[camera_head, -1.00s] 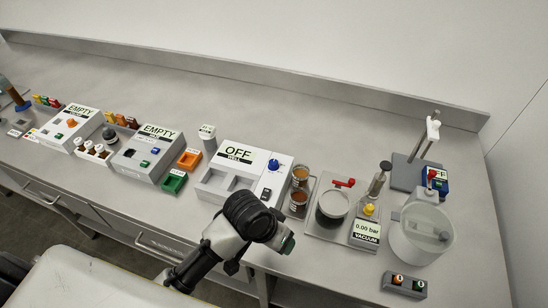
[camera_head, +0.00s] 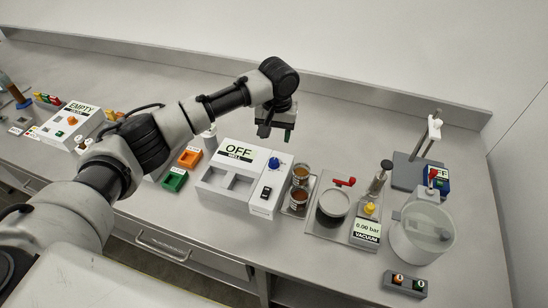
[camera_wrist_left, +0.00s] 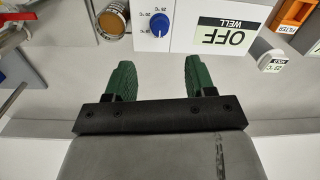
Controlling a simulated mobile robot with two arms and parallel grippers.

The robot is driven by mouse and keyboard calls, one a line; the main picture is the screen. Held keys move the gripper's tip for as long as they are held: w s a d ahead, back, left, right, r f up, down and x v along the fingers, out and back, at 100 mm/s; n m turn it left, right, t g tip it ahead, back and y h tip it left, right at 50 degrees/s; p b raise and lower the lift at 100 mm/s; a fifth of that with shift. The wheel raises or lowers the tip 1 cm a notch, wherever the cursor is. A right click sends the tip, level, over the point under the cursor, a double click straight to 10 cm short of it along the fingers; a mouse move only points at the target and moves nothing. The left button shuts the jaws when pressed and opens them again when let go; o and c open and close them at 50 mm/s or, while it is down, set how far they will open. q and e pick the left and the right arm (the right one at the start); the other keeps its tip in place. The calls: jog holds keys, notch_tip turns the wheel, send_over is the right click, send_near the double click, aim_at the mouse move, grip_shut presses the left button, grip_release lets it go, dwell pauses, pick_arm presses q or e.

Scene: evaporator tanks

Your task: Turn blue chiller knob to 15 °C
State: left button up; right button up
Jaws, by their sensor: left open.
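The blue chiller knob (camera_head: 273,163) sits on the right part of a white unit (camera_head: 222,198) whose display reads OFF and WELL. In the left wrist view the knob (camera_wrist_left: 158,25) shows at the top, with small temperature marks beside it, partly too small to read. My left gripper (camera_head: 275,134) points down over the bench, just behind the white unit. In the left wrist view its green fingers (camera_wrist_left: 160,75) are apart with nothing between them, and the knob is beyond the tips. My right gripper is out of sight.
Two jars (camera_head: 300,186) stand right of the white unit. A vacuum plate with a round vessel (camera_head: 334,203) and a clear tank (camera_head: 421,235) are further right. Orange (camera_head: 190,158) and green (camera_head: 175,179) trays lie left. Bare bench surrounds my gripper's rear side.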

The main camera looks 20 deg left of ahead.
aim_at(274, 160)
pick_arm(q)
notch_tip(274, 160, down, 11)
jog(key=shift+a+r+p, duration=0.15)
jog(key=shift+r+p, duration=0.05)
jog(key=shift+p, duration=0.75)
jog(key=shift+c, duration=0.5)
jog(key=c, duration=0.8)
jog(key=shift+c, duration=0.2)
jog(key=m, duration=0.2)
jog(key=shift+m, duration=0.4)
jog(key=m+p, duration=0.1)
jog(key=m, duration=0.2)
jog(key=shift+m, duration=0.3)
jog(key=m, duration=0.5)
jog(key=shift+m, duration=0.3)
